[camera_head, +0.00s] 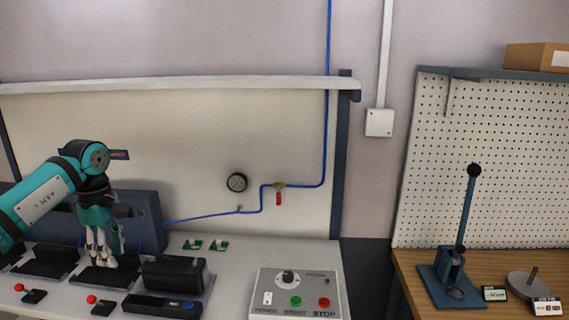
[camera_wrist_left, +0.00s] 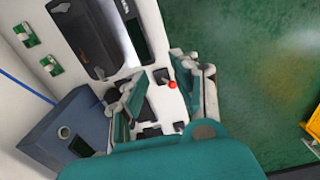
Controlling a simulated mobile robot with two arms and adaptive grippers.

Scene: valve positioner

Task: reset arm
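My left arm comes in from the left in the head view, and its teal and black gripper (camera_head: 101,258) hangs down over the left part of the white bench. In the left wrist view the two fingers of this gripper (camera_wrist_left: 155,90) are spread apart. I see nothing held between them; a red-knobbed lever (camera_wrist_left: 172,85) on the bench shows in the gap, farther off. In the head view the gripper is in front of a blue box (camera_head: 148,218) and above a black fixture (camera_head: 100,276). My right gripper is not in either view.
A black device (camera_head: 174,273) and a control panel (camera_head: 297,296) with knob and green and red buttons sit on the white bench. Two small green boards (camera_head: 192,244) lie behind. A gauge (camera_head: 237,182) and blue pipe are on the wall. A lever press (camera_head: 451,280) stands on the wooden bench.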

